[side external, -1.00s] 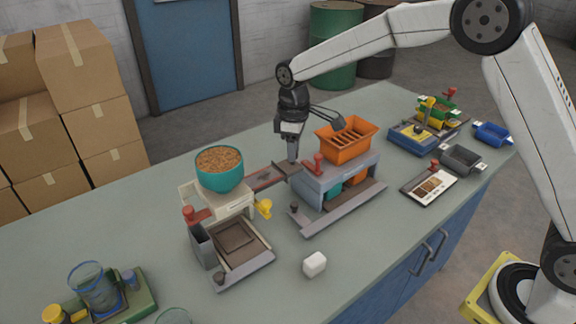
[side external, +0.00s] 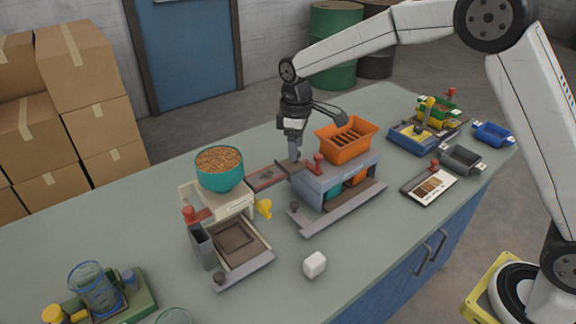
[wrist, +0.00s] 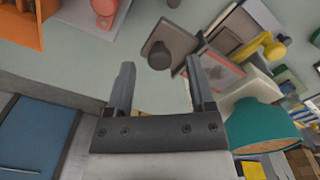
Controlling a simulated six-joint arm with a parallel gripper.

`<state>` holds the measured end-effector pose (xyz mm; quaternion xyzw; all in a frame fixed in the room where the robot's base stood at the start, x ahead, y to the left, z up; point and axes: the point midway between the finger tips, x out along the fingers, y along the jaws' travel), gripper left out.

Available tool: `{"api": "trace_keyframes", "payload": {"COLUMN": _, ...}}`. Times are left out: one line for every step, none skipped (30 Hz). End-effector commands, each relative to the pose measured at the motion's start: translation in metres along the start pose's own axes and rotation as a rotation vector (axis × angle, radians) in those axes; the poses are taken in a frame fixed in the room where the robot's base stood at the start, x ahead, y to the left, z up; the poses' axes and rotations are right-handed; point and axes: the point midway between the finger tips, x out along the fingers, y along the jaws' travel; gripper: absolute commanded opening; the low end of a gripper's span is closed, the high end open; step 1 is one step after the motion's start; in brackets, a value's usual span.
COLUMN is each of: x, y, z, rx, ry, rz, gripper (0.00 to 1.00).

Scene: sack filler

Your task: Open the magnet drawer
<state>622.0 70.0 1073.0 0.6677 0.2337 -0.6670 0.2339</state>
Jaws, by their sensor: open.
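The magnet drawer (side external: 265,177) is a reddish-brown tray reaching out to the right from the cream filler body (side external: 212,203) under the teal bowl (side external: 219,176). Its outer end lies beneath my gripper (side external: 295,157). In the wrist view, the drawer (wrist: 216,72) shows beyond the right finger, with a dark round knob (wrist: 158,54) at its outer end. My gripper (wrist: 160,63) is open, its fingers on either side of the knob in that picture. I cannot tell whether they touch it.
The grey-blue machine (side external: 317,186) with an orange hopper (side external: 346,151) stands close to the right of my gripper. The grain-filled bowl is to the left. A white cube (side external: 314,264) lies in front, with clear bench around it.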

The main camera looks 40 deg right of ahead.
Motion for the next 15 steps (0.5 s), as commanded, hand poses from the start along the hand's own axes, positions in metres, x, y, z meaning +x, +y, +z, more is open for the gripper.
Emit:
{"api": "trace_keyframes", "payload": {"x": -0.005, "y": 0.0, "z": -0.001, "rx": 0.0, "ry": 0.002, "rz": 0.001, "gripper": 0.7}}
{"api": "trace_keyframes", "payload": {"x": -0.008, "y": 0.0, "z": 0.0, "rx": 0.0, "ry": 0.002, "rz": 0.001, "gripper": 0.7}}
{"api": "trace_keyframes", "payload": {"x": -0.012, "y": 0.0, "z": 0.0, "rx": 0.0, "ry": 0.002, "rz": 0.001, "gripper": 0.7}}
{"api": "trace_keyframes", "payload": {"x": -0.015, "y": 0.0, "z": -0.001, "rx": 0.0, "ry": 0.003, "rz": 0.002, "gripper": 0.7}}
{"api": "trace_keyframes", "payload": {"x": -0.019, "y": 0.0, "z": -0.001, "rx": 0.0, "ry": 0.003, "rz": 0.002, "gripper": 0.7}}
{"api": "trace_keyframes", "payload": {"x": -0.024, "y": 0.0, "z": 0.0, "rx": 0.0, "ry": 0.002, "rz": 0.002, "gripper": 0.7}}
{"api": "trace_keyframes", "payload": {"x": -0.028, "y": 0.0, "z": 0.0, "rx": 0.0, "ry": 0.003, "rz": 0.002, "gripper": 0.7}}
{"api": "trace_keyframes", "payload": {"x": -0.032, "y": 0.0, "z": -0.001, "rx": 0.0, "ry": 0.004, "rz": 0.002, "gripper": 0.7}}
{"api": "trace_keyframes", "payload": {"x": -0.037, "y": 0.0, "z": 0.0, "rx": 0.0, "ry": 0.003, "rz": 0.002, "gripper": 0.7}}
{"api": "trace_keyframes", "payload": {"x": -0.041, "y": 0.0, "z": -0.001, "rx": 0.0, "ry": 0.003, "rz": 0.002, "gripper": 0.7}}
{"api": "trace_keyframes", "payload": {"x": -0.045, "y": 0.0, "z": -0.001, "rx": 0.0, "ry": 0.004, "rz": 0.002, "gripper": 0.7}}
{"api": "trace_keyframes", "payload": {"x": -0.05, "y": 0.0, "z": 0.0, "rx": 0.0, "ry": 0.003, "rz": 0.002, "gripper": 0.7}}
{"api": "trace_keyframes", "payload": {"x": -0.054, "y": 0.0, "z": 0.0, "rx": 0.0, "ry": 0.003, "rz": 0.002, "gripper": 0.7}}
{"api": "trace_keyframes", "payload": {"x": -0.057, "y": 0.0, "z": 0.0, "rx": 0.0, "ry": 0.003, "rz": 0.002, "gripper": 0.7}}
{"api": "trace_keyframes", "payload": {"x": -0.061, "y": 0.0, "z": 0.0, "rx": 0.0, "ry": 0.003, "rz": 0.002, "gripper": 0.7}}
